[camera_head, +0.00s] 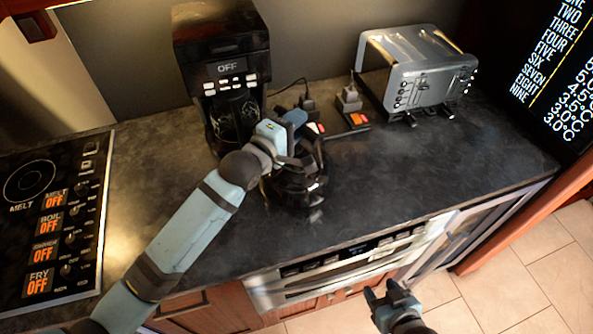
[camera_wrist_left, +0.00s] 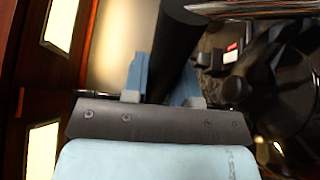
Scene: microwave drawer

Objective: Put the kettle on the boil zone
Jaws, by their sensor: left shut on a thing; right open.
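The dark, glossy kettle (camera_head: 300,190) stands on the counter in front of the coffee maker in the head view, partly hidden by my left arm. My left gripper (camera_head: 293,130) is at the kettle's top and shut on its dark handle. In the left wrist view, the black handle (camera_wrist_left: 178,45) lies between the blue fingers. The black stove panel (camera_head: 85,195) is at the far left, with a BOIL label and an orange OFF sign (camera_head: 50,222); the boil zone itself is not clearly in view. My right gripper (camera_head: 390,295) is open and empty, low in front of the counter.
A coffee maker (camera_head: 222,65) stands behind the kettle and a silver toaster (camera_head: 420,75) at the back right. Sockets with an orange switch (camera_head: 355,118) lie between them. The counter (camera_head: 150,190) between stove and kettle is clear, apart from my arm above it.

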